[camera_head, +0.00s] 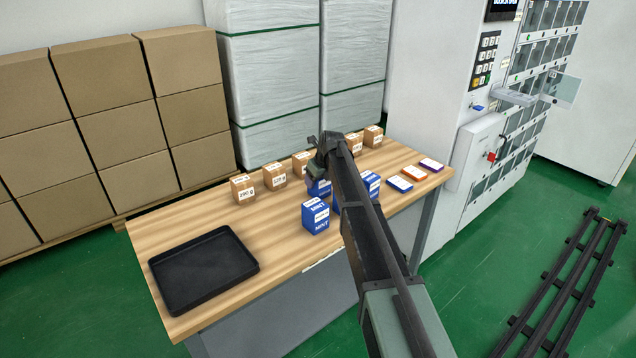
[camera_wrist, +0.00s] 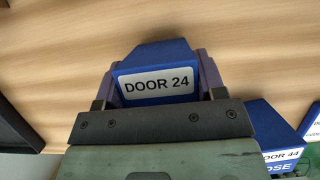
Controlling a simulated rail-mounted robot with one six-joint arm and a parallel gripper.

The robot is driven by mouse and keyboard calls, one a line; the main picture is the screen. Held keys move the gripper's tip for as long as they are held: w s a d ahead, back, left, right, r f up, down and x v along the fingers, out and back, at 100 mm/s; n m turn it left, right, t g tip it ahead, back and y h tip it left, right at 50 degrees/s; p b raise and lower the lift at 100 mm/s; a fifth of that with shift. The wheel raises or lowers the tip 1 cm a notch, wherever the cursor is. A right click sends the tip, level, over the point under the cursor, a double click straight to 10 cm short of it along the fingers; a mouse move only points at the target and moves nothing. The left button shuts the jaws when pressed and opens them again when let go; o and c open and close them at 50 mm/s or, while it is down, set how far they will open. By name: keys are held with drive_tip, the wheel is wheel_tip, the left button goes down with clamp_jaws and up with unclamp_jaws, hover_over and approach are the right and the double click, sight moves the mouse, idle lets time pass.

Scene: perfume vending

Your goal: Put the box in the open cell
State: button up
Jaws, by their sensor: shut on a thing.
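My gripper (camera_head: 320,178) is over the table and shut on a blue box with a white label reading "DOOR 24" (camera_wrist: 157,84). In the wrist view the box sits between the two jaws (camera_wrist: 158,90). In the head view only part of this blue box (camera_head: 319,188) shows, as my arm and gripper cover the rest. I cannot tell whether it touches the table. The cell cabinet (camera_head: 522,140) stands at the right, with a clear door (camera_head: 561,90) swung out near its upper part. The inside of the open cell is not clearly visible.
The wooden table (camera_head: 285,215) holds a black tray (camera_head: 203,268), a blue "MINT" box (camera_head: 316,216), brown cartons (camera_head: 243,187) along the back and flat boxes (camera_head: 432,164) at the right. A "DOOR 44" box (camera_wrist: 275,138) is close to my gripper. Rails (camera_head: 560,285) lie on the floor.

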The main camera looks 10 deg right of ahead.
drive_tip(key=shift+f, duration=0.2)
drive_tip(key=o, duration=1.1)
drive_tip(key=shift+c, duration=0.2)
